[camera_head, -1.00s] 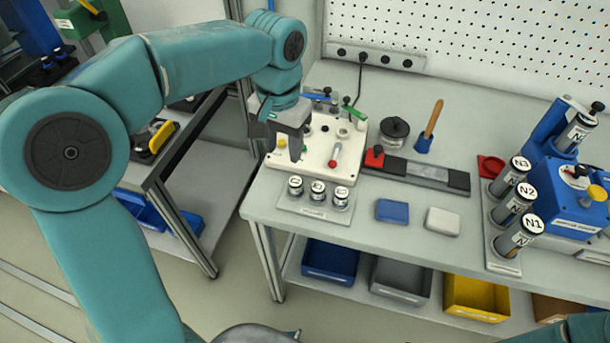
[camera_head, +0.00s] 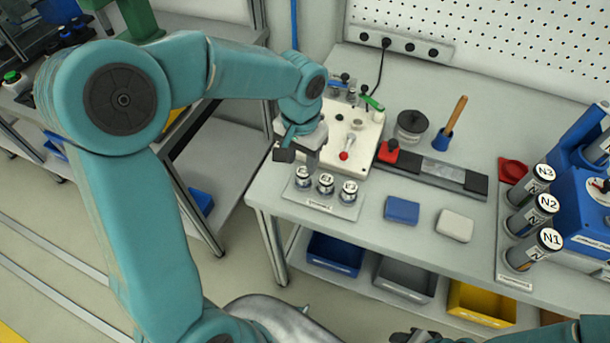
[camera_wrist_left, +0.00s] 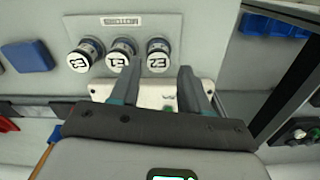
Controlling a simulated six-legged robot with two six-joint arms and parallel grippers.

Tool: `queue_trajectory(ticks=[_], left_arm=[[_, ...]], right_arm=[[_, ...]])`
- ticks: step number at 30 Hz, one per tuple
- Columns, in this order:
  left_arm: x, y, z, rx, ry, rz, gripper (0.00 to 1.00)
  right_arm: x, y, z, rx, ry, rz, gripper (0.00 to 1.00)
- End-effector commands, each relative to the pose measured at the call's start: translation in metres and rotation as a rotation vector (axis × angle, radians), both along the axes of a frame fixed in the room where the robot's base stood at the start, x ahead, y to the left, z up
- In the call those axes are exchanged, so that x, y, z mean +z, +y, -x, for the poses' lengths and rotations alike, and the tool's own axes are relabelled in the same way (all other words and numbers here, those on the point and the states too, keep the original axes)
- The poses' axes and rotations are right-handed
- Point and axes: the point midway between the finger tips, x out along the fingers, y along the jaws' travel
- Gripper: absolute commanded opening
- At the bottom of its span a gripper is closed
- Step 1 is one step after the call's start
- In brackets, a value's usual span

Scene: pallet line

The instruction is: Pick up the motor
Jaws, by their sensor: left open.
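Three short silver-and-dark cylinders with white labelled caps, which look like the motors, stand in a row on a flat plate (camera_head: 325,204) at the table's front left. They are a left one (camera_head: 303,178), a middle one (camera_head: 326,184) and a right one (camera_head: 349,191). My left gripper (camera_head: 298,160) is open and empty, just above and behind the left cylinder. In the left wrist view its fingers (camera_wrist_left: 160,68) point towards the row, with the right-hand cylinder (camera_wrist_left: 158,53) between and beyond the tips. A dark end of my right arm (camera_head: 428,336) shows at the bottom edge.
A white panel (camera_head: 366,135) with knobs and levers stands behind the row. A blue block (camera_head: 401,209) and a white block (camera_head: 454,225) lie to the right. Taller N-labelled cylinders (camera_head: 533,249) stand farther right. Bins (camera_head: 336,252) sit on the shelf below.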

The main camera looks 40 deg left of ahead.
Motion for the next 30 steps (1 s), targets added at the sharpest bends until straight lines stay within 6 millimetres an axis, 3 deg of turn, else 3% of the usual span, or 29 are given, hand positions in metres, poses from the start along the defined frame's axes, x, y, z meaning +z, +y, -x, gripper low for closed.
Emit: queue_trajectory(ticks=[12, 20, 22, 24, 25, 30], left_arm=[[-0.052, -0.003, -0.004, 0.001, 0.003, 0.0, 0.46], [-0.056, -0.003, -0.005, 0.001, 0.0, 0.0, 0.46], [-0.056, -0.003, -0.005, 0.001, 0.0, 0.0, 0.3], [-0.056, -0.003, -0.005, 0.001, 0.0, 0.0, 0.07], [-0.056, -0.003, -0.005, 0.001, 0.0, 0.0, 0.01], [-0.055, -0.003, -0.005, 0.001, 0.0, 0.0, 0.01]], right_arm=[[0.006, 0.0, 0.0, 0.0, 0.0, 0.0, 0.43], [0.006, 0.0, 0.0, 0.0, 0.0, 0.0, 0.43], [0.005, 0.0, 0.0, 0.0, 0.0, 0.0, 0.43], [0.005, 0.0, 0.0, 0.0, 0.0, 0.0, 0.43], [0.005, 0.0, 0.0, 0.0, 0.0, 0.0, 0.43], [0.005, 0.0, 0.0, 0.0, 0.0, 0.0, 0.43]])
